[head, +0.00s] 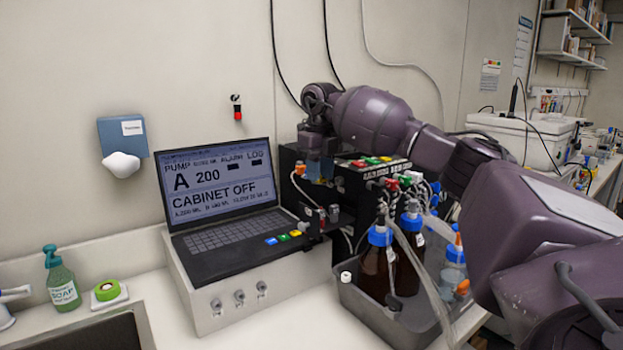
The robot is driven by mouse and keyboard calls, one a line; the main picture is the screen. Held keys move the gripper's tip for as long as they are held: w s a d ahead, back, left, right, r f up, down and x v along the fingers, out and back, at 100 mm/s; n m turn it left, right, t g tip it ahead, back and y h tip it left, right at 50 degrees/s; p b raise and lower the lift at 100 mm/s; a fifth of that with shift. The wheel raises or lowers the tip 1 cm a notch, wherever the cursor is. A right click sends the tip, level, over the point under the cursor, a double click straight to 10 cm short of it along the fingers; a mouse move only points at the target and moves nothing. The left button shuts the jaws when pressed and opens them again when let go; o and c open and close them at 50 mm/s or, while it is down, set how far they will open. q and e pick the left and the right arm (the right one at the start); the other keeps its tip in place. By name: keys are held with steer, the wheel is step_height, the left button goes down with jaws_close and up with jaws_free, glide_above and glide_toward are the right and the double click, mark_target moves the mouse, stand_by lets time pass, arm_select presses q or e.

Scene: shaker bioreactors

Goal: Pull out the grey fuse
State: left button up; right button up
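My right arm comes in from the right, and its gripper (317,168) points down at the front left of a black cabinet (349,190). The fingers are small and dark against the cabinet, so I cannot tell whether they are open or shut. A small grey piece (334,212) sits low at the cabinet's front left, below the gripper and apart from it. It may be the grey fuse, but it is too small to be sure. An orange-tipped piece (300,168) is beside the gripper. My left gripper is not in view.
A laptop (221,190) reading "CABINET OFF" stands on a white box (205,303) left of the cabinet. A grey tray (362,317) with brown blue-capped bottles (376,270) and tubing stands in front of the cabinet. Soap (63,284) and a sink are at the left.

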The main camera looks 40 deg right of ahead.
mark_target(320, 210)
steer(key=shift+s+f, duration=0.3)
steer(key=shift+f, duration=0.2)
step_height(320, 210, down, 8)
steer(key=shift+w+f, duration=0.1)
steer(key=shift+f, duration=0.5)
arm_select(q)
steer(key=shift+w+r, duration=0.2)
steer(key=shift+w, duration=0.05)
arm_select(e)
steer(key=shift+f, duration=0.1)
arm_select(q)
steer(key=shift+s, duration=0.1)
arm_select(e)
steer(key=shift+c, duration=0.3)
steer(key=c, duration=0.5)
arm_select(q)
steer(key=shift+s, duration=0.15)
arm_select(e)
jaws_close()
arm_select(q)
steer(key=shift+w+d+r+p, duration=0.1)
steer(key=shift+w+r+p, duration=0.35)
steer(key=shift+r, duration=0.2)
arm_select(e)
steer(key=shift+w+d+r, duration=0.1)
steer(key=shift+r, duration=0.7)
